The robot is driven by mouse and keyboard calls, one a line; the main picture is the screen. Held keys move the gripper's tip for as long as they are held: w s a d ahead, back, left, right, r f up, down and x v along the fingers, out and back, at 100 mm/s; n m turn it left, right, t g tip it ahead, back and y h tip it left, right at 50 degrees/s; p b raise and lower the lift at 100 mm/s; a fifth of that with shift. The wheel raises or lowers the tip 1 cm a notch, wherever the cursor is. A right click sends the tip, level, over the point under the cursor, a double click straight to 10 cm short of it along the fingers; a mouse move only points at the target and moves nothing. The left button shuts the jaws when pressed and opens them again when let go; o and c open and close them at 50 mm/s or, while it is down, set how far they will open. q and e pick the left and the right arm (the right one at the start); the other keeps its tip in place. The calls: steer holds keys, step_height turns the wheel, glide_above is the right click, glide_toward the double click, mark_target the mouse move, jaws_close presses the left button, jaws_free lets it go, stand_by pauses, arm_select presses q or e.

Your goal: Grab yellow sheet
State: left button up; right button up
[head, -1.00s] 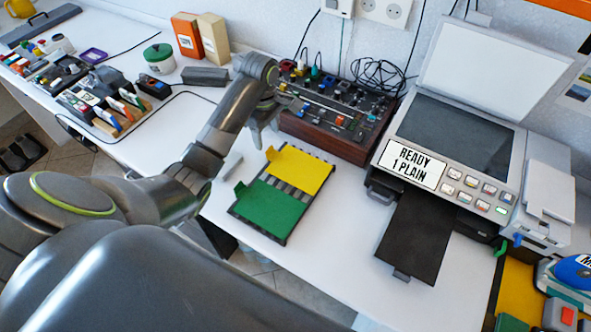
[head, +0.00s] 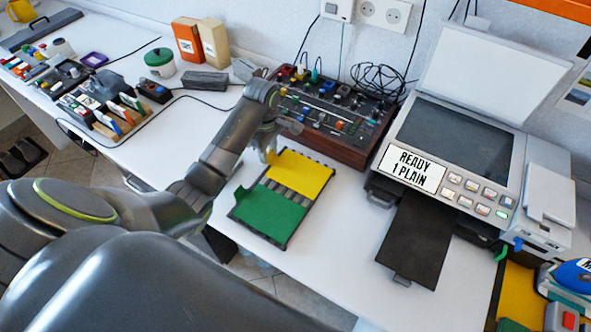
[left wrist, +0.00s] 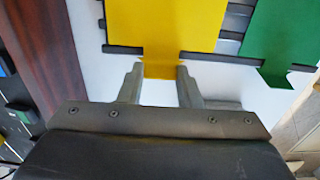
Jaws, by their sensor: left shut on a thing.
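The yellow sheet (head: 300,175) lies flat on a dark slotted rack (head: 287,190) on the white table, beside the green sheet (head: 268,212). Each sheet has a small tab at its left edge in the head view. My left gripper (head: 271,155) is at the yellow sheet's tab. In the left wrist view, the yellow sheet (left wrist: 165,25) reaches down with its tab between the fingers of my left gripper (left wrist: 160,72), which is shut on it. The green sheet (left wrist: 280,35) is to the right there. My right gripper is not in view.
A wood-sided control panel (head: 325,140) stands just behind the rack. A printer (head: 455,150) with a dark tray (head: 413,235) stands to the right. Clear white table lies between rack and tray. Small boxes and holders (head: 105,100) are at the left.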

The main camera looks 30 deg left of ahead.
arm_select(q)
step_height(320, 180, up, 6)
steer(key=shift+w+f+p, duration=0.1)
steer(key=shift+f+p, duration=0.1)
steer(key=shift+p, duration=0.25)
step_height(320, 180, up, 2)
steer(key=p, duration=0.2)
steer(key=shift+r+p, duration=0.15)
steer(key=shift+p, duration=0.15)
steer(key=shift+r+p, duration=1.05)
